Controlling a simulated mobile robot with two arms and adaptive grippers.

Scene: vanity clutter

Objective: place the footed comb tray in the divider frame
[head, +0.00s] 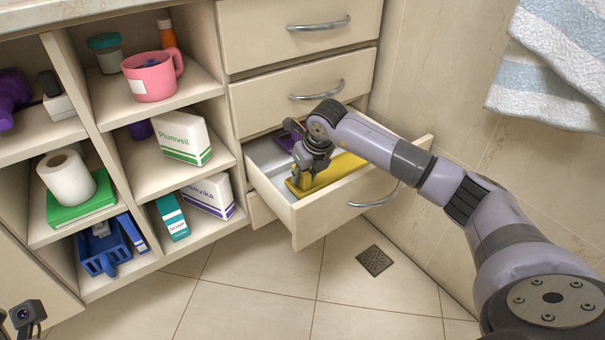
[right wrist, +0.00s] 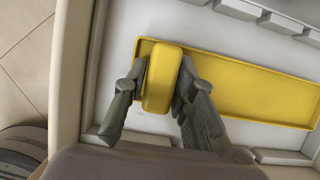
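The yellow comb tray (head: 338,172) is long and shallow, inside the open drawer; it also shows in the right wrist view (right wrist: 265,92). A raised yellow block (right wrist: 162,78) stands near its one end. My right gripper (right wrist: 165,88) has a finger against each side of this block, shut on it. In the head view my right gripper (head: 308,165) reaches down into the drawer. Pale grey notched pieces, seemingly the divider frame (right wrist: 283,157), lie on both sides of the tray. I cannot tell whether the tray rests on the drawer floor.
The open drawer (head: 335,210) has a raised front wall close to my right arm. Closed drawers (head: 290,98) are above it. Something purple (head: 286,143) lies at its back. Shelves at left hold a pink mug (head: 152,78), boxes and a blue basket (head: 104,250).

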